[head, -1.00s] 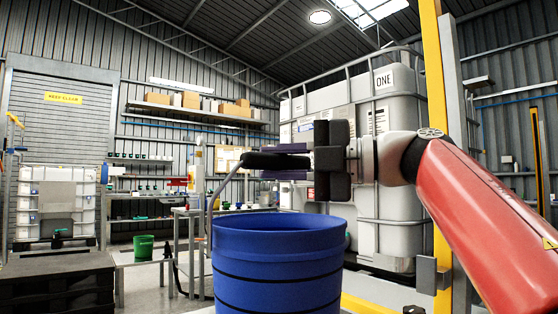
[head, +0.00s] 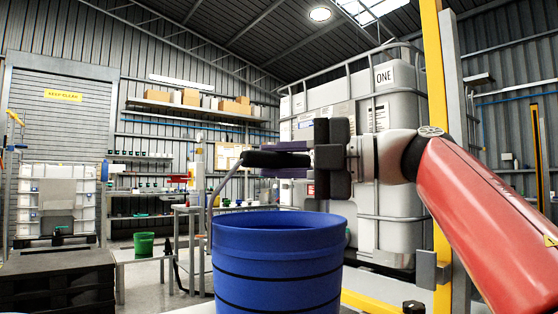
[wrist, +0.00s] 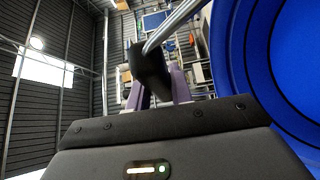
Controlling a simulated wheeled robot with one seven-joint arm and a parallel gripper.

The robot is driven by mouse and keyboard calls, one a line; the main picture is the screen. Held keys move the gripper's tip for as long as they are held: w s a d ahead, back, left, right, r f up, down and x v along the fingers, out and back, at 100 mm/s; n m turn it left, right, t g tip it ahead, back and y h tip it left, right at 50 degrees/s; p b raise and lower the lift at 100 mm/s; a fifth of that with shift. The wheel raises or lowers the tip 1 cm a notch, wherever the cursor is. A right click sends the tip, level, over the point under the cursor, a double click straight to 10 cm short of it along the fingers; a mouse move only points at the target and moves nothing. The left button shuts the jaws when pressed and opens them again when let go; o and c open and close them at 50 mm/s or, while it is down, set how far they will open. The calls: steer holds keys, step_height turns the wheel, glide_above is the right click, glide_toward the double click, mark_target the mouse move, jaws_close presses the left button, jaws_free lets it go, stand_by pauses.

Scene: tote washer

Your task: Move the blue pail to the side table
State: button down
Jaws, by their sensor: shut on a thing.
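The blue pail (head: 280,262) stands large at the bottom middle of the head view, upright, its lower part cut off by the frame edge. Its rim and inner wall show at the right of the wrist view (wrist: 245,70). My gripper (head: 282,160) is above the pail's mouth, its purple fingers shut on the black grip (head: 258,160) of the pail's wire handle. The grey wire curves down to the pail's left side; the grip also shows between the fingers in the wrist view (wrist: 148,68). I cannot tell which surface is the side table.
A low grey table (head: 135,256) at the left carries a green pail (head: 144,244). A dark platform (head: 60,278) is at the lower left. A workbench (head: 190,209) stands behind. A large white caged tank (head: 395,200) and yellow post (head: 436,130) are close on the right.

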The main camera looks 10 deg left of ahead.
steer(key=shift+s+f+b, duration=0.2)
steer(key=shift+f+b, duration=0.1)
stand_by(0.6)
steer(key=shift+f+b, duration=0.35)
steer(key=shift+f, duration=0.3)
stand_by(0.4)
steer(key=shift+f+b, duration=0.4)
steer(key=shift+f, duration=0.3)
stand_by(0.5)
steer(key=c, duration=1.3)
jaws_free()
steer(key=shift+o, duration=1)
steer(key=shift+w+f, duration=0.2)
steer(key=shift+f, duration=0.2)
steer(key=o, duration=1.1)
steer(key=shift+r, duration=0.15)
